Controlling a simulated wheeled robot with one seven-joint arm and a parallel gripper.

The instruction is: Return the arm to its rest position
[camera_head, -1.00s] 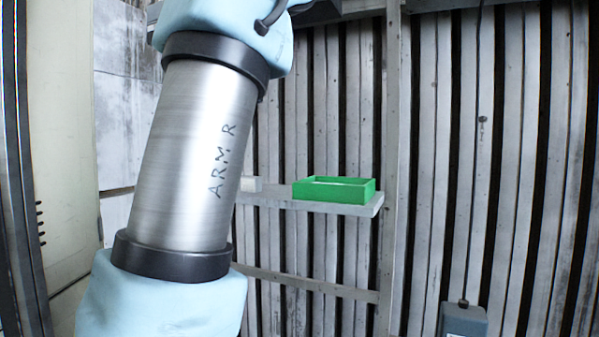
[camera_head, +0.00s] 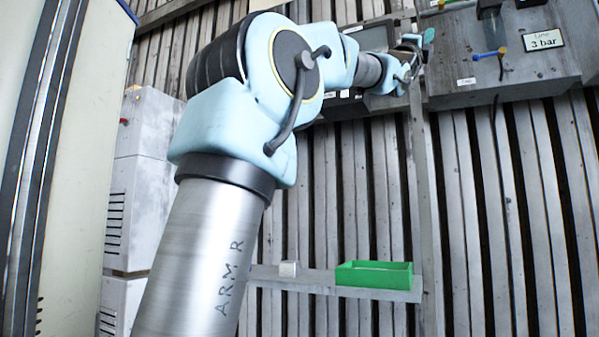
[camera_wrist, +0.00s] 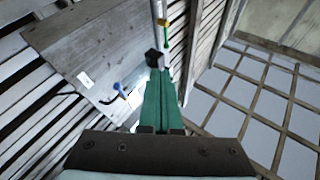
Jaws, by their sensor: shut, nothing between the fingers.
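My arm rises from the bottom left of the head view and bends at the elbow toward the wall panels. My gripper (camera_head: 413,62) is at its far end, high up, beside the left edge of the grey valve panel (camera_head: 470,90). In the wrist view my gripper (camera_wrist: 160,75) shows two green fingers lying together, with nothing between them. The panel (camera_wrist: 70,45) lies beyond and left of the fingers in that view, with a blue-handled valve (camera_wrist: 118,88) on it. I cannot tell the exact gap between fingertips and panel.
A shelf (camera_head: 330,285) low on the slatted wall holds a green tray (camera_head: 375,275) and a small white block (camera_head: 288,269). A pale cabinet (camera_head: 150,135) stands left of my arm. Open slatted wall lies right of the shelf.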

